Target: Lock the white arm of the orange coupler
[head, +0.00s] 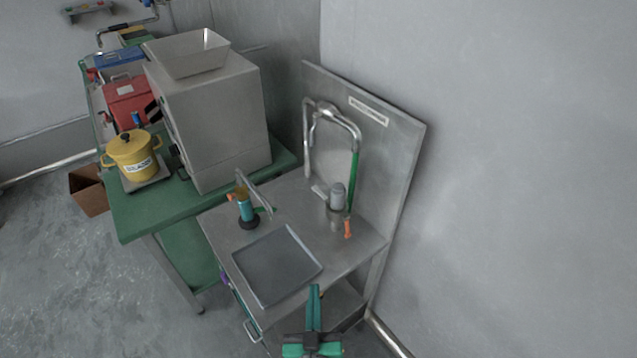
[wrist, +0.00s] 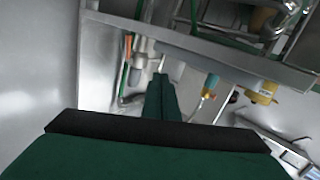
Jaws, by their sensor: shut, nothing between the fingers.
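My gripper (head: 314,290) has green fingers closed together with nothing between them. It is low in the head view, in front of the metal bench. The wrist view shows the shut fingertips (wrist: 161,80) pointing toward metal pipework, apart from it as far as I can see. A small orange part (head: 348,228) hangs by an upright grey metal cylinder (head: 338,196) on the bench. In the wrist view, a yellow-orange fitting (wrist: 263,92) and a blue-and-yellow fitting (wrist: 210,86) lie right of the fingers. I cannot tell which is the coupler, nor make out its white arm.
The metal bench has a square grey tray (head: 277,265) and a teal bottle-like tool (head: 246,208). A tall steel panel (head: 395,150) stands behind, near the wall. A green table (head: 150,212) on the left holds a large metal machine (head: 215,125) and a yellow pot (head: 132,155).

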